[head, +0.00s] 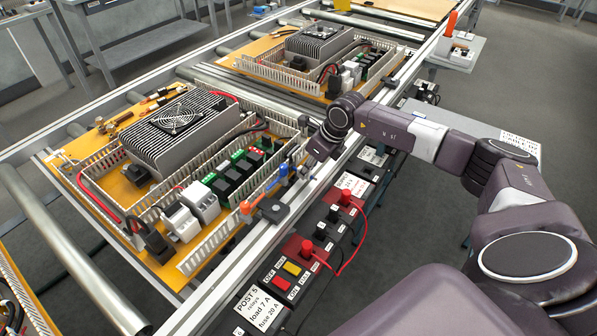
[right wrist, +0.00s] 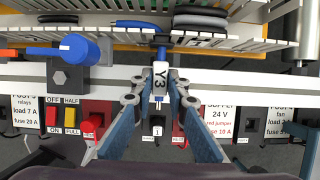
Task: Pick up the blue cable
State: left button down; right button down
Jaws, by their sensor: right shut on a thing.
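The blue cable (right wrist: 161,54) shows in the right wrist view. It comes out through the slotted wall of the wiring duct (right wrist: 225,38) and ends in a white tag marked Y3 (right wrist: 160,76). Another stretch of blue lies inside the duct. My right gripper (right wrist: 158,97) is shut on the tagged end of the cable, a fingertip on each side, above the metal rail. In the head view my right gripper (head: 312,164) is beside the near edge of the board, and the held end is too small to make out. My left gripper is not in view.
A blue-handled post (right wrist: 80,47) on a black block stands close left of my right gripper. A strip with switches and a red jumper lead (head: 346,250) runs along the near side. A finned power unit (head: 172,130) sits on the orange board.

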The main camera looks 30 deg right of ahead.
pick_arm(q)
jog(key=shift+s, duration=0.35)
pick_arm(e)
jog(key=shift+r, duration=0.1)
